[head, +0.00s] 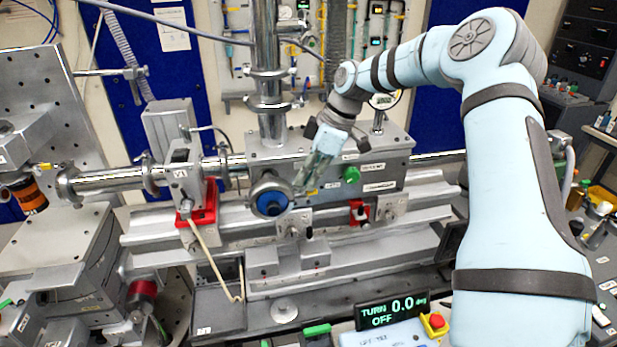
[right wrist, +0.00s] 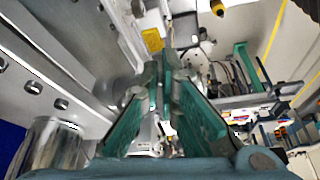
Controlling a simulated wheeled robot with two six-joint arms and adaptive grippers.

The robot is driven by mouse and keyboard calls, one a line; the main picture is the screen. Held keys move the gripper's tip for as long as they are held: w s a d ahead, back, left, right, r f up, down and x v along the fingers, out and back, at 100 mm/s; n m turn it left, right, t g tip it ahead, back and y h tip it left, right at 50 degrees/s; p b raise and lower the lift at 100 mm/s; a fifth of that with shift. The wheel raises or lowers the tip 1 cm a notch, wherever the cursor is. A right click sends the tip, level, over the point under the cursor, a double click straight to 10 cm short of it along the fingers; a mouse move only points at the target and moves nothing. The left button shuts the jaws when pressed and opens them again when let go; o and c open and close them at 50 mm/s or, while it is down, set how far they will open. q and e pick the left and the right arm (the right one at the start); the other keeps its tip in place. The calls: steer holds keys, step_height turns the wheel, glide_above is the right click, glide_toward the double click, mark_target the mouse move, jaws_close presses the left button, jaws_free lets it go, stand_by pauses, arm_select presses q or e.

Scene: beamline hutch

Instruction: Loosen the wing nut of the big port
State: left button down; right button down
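The big port (head: 270,198) is a round metal flange with a blue centre on the front of the grey chamber (head: 265,157). My right gripper (head: 299,187) reaches down from the upper right, with its greenish fingertips close to the port's right rim. In the right wrist view its two teal fingers (right wrist: 166,66) run nearly together at the tips. Whether they hold anything is not clear. I cannot make out the wing nut, which may be hidden by the fingertips. My left gripper is not in view.
A green knob (head: 351,175) sits on the chamber right of the port. A red bracket (head: 203,205) stands on the rail to the left. A display (head: 392,309) reads "TURN 0.0 deg OFF" at the front. A yellow tag (right wrist: 152,40) shows beyond the fingertips.

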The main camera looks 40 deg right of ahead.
steer(key=n, duration=0.2)
steer(key=n+g+y, duration=0.1)
steer(key=n, duration=0.1)
steer(key=shift+w+d+f, duration=0.1)
steer(key=shift+w, duration=0.1)
steer(key=shift+w+n+g, duration=0.15)
steer(key=shift+n+g, duration=0.85)
steer(key=shift+n, duration=0.8)
steer(key=c, duration=2.3)
jaws_free()
steer(key=shift+o, duration=0.9)
steer(key=shift+w, duration=0.1)
